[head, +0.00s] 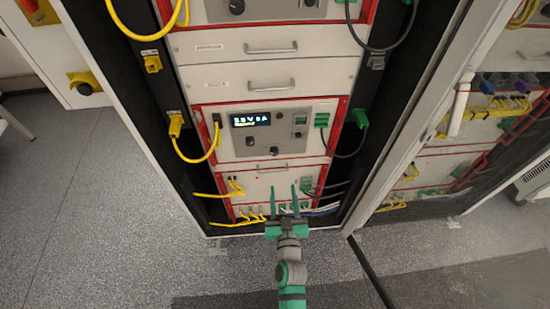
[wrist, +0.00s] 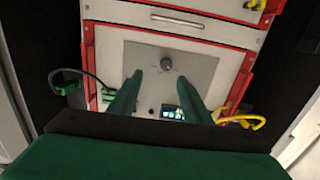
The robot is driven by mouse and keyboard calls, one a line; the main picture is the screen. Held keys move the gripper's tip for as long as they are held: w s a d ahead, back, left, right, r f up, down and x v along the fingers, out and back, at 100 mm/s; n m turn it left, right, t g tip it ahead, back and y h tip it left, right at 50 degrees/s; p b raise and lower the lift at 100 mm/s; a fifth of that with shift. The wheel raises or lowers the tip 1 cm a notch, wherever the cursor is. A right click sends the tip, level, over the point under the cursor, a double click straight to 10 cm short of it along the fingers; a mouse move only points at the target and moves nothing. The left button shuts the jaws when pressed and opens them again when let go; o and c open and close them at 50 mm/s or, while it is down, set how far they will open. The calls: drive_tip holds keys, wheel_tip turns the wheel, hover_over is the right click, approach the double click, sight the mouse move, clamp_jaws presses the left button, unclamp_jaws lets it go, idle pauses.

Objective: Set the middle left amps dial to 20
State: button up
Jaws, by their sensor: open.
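The middle unit (head: 239,154) has a grey panel with a lit display (head: 250,119); its small figures are hard to read. A dark round dial (head: 250,141) sits below the display on the panel's left. Other small knobs are to its right; I cannot read labels or dial settings. My gripper (head: 284,190) is open and empty, low in front of the cabinet, below the panel. In the wrist view, the panel appears upside down, with one dark knob (wrist: 167,65) beyond and between the spread green fingers (wrist: 162,76). The fingers do not appear to touch it.
Yellow cables (head: 203,158) loop at the unit's left and dark cables with green plugs (head: 345,150) at its right. An open cabinet door frame (head: 400,140) stands to the right. Grey floor (head: 110,220) is free at the left.

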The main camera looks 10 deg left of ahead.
sight(275, 154)
drive_tip(key=x, duration=0.4)
drive_tip(key=a+x, duration=0.1)
drive_tip(key=x, duration=0.4)
drive_tip(key=r+x, duration=0.1)
drive_tip(key=x, duration=0.4)
drive_tip(key=shift+a+r, duration=0.1)
drive_tip(key=shift+a, duration=0.25)
drive_tip(key=c, duration=1)
drive_tip(key=shift+c, duration=0.2)
